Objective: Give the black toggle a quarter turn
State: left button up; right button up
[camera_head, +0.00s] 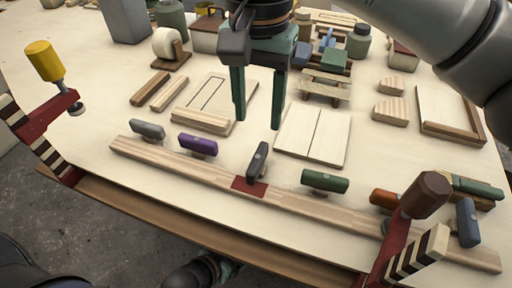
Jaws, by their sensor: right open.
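The black toggle (257,161) stands upright, slightly tilted, over a dark red patch (249,187) on a long wooden rail (222,176). Its long side runs roughly across the rail, unlike the other toggles, which lie more along it. My right gripper (258,122) points down with two green fingers apart and nothing between them. Its fingertips show just above and behind the black toggle, apart from it. At the bottom edge a dark part with some teal (208,270) may be my left gripper; its fingers cannot be made out.
On the rail are a grey toggle (147,129), a purple toggle (198,144), a green toggle (325,181), an orange toggle (384,198) and a blue toggle (467,222). Red clamps with a yellow handle (44,60) and a brown handle (426,194) flank it. Wooden panels (313,135) lie behind.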

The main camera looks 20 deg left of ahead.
aim_at(258, 157)
notch_tip(258, 157, down, 10)
jog(key=shift+r+b, duration=0.1)
jog(key=shift+b, duration=0.35)
grip_shut()
dwell(0.4)
